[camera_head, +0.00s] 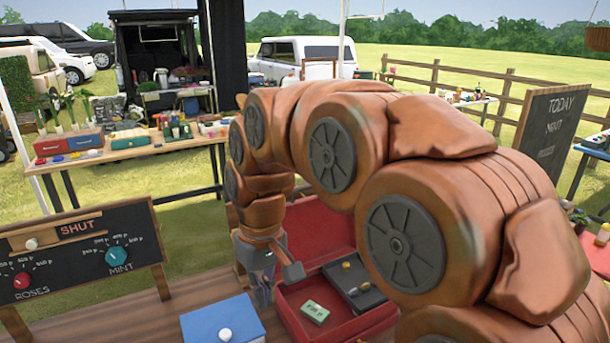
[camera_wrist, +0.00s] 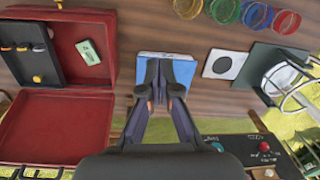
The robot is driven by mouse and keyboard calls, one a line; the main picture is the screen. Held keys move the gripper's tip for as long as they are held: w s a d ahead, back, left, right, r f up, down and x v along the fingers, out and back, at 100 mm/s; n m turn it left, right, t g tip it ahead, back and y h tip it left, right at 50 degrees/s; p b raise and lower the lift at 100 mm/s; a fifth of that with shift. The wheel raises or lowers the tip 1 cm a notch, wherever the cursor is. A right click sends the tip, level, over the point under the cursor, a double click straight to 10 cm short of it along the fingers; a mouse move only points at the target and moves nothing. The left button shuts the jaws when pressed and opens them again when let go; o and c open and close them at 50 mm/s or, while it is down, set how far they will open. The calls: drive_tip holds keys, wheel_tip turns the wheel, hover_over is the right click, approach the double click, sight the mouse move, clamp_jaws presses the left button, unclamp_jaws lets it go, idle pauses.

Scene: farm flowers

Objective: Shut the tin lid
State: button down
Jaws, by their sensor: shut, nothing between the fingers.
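The tin is a red box standing open on the wooden table, its front wall (camera_head: 350,333) at the lower middle of the head view. Its red lid (camera_head: 318,233) is raised at the back, partly hidden by my arm. In the wrist view the tin's bare floor (camera_wrist: 105,22) is at upper left and the lid (camera_wrist: 50,128) at lower left. A dark tray (camera_head: 357,290) and a green note (camera_head: 315,312) lie inside. My gripper (camera_wrist: 160,76) is shut and empty, pointing down beside the tin, apart from the lid and over a blue box (camera_wrist: 184,70).
The blue box (camera_head: 222,322) with a white knob is left of the tin. A board with dials (camera_head: 85,250) stands at the left.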

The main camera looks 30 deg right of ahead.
drive_tip(key=w+d+r+t+p, duration=0.1)
drive_tip(key=w+d+r+p, duration=0.1)
drive_tip(key=w+d+r, duration=0.5)
drive_tip(key=w+d+r+m+t+p, duration=0.15)
drive_tip(key=w+d, duration=0.35)
drive_tip(key=w, duration=0.5)
drive_tip(key=w+d+r+p, duration=0.25)
drive_tip(key=w+d, duration=0.35)
drive_tip(key=w, duration=0.3)
drive_tip(key=w+d+r+h+p, duration=0.1)
drive_tip(key=w+d, duration=0.2)
drive_tip(key=d, duration=0.5)
drive_tip(key=shift+w+d+f, duration=0.65)
drive_tip(key=shift+w+f, duration=0.75)
drive_tip(key=shift+f, duration=3.35)
drive_tip(key=shift+m+t, duration=0.25)
drive_tip(key=shift+t, duration=0.2)
drive_tip(key=s+p, duration=0.2)
drive_tip(key=s, duration=0.2)
drive_tip(key=shift+a+r, duration=0.1)
drive_tip(key=shift+r, duration=0.05)
